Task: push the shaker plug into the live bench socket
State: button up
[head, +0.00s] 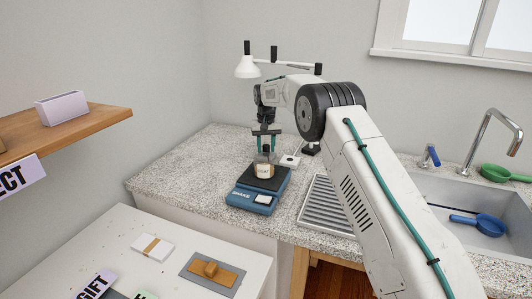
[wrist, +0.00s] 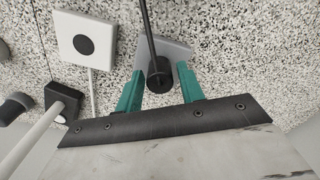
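My gripper (head: 267,146) points down at the counter behind the shaker. Its two teal fingers also show in the wrist view (wrist: 160,80). They stand apart, with a black plug (wrist: 160,82) between their tips and narrow gaps visible at its sides. A dark cord runs up from the plug past a grey block (wrist: 177,52), which the fingers partly hide. A white square socket (wrist: 75,27) with a dark round face lies left of the plug, clear of it; it shows in the head view too (head: 290,161). The blue shaker (head: 257,193) stands in front of my gripper.
A labelled bottle (head: 264,170) stands on the shaker, close to my fingers. A black lamp base (wrist: 65,100) with a pale rod stands left of my gripper in the wrist view. The sink (head: 425,192) is at the right. The speckled counter (head: 180,165) is clear at the left.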

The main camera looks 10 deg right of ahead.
aim_at(266, 146)
jog(key=shift+f, duration=0.1)
jog(key=c, duration=0.7)
jog(key=shift+r, duration=2.55)
jog(key=s+d+r, duration=0.1)
jog(key=s+d, duration=0.5)
jog(key=d, duration=0.2)
jog(key=shift+r, duration=0.2)
